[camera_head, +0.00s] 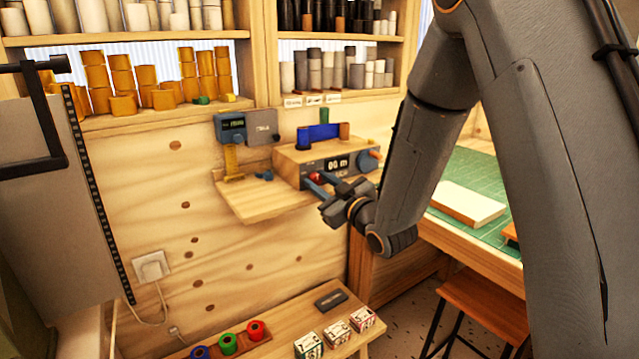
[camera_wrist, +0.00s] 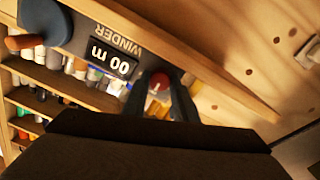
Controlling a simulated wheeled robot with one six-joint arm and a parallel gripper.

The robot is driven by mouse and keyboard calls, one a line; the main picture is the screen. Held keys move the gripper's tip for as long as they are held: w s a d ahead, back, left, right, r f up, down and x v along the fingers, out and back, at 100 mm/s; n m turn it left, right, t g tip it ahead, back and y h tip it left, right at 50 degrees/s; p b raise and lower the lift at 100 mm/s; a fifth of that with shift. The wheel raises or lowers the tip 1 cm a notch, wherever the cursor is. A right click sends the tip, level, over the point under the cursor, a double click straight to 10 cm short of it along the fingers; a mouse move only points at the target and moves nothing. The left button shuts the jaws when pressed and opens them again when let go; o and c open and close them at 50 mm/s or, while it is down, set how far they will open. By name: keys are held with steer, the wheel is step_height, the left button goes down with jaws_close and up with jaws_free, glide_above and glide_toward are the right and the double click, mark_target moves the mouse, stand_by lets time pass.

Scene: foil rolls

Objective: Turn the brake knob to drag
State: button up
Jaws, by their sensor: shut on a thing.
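The winder (camera_head: 290,165) is a wood-sided box with a grey front on a wall shelf; its display reads 00 m. A small red knob (camera_head: 315,176) sits low on its front at the left and looks like the brake knob. It also shows in the wrist view (camera_wrist: 158,82), its red face between my fingers. My gripper (camera_head: 317,182) reaches in from the right, its dark fingers shut on either side of this knob; the fingers also show in the wrist view (camera_wrist: 160,92). The knob's pointer and any brake or drag marks cannot be made out.
A blue disc with an orange handle (camera_head: 368,160) is at the winder's right end. A blue piece (camera_head: 320,132) stands on top. The wooden shelf (camera_head: 262,203) is mostly clear in front.

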steer(key=o, duration=1)
steer(key=shift+o, duration=0.2)
steer(key=shift+s+d, duration=0.1)
steer(key=b+v, duration=0.2)
steer(key=v, duration=0.5)
steer(key=shift+s, duration=0.25)
steer(key=shift+d, duration=0.15)
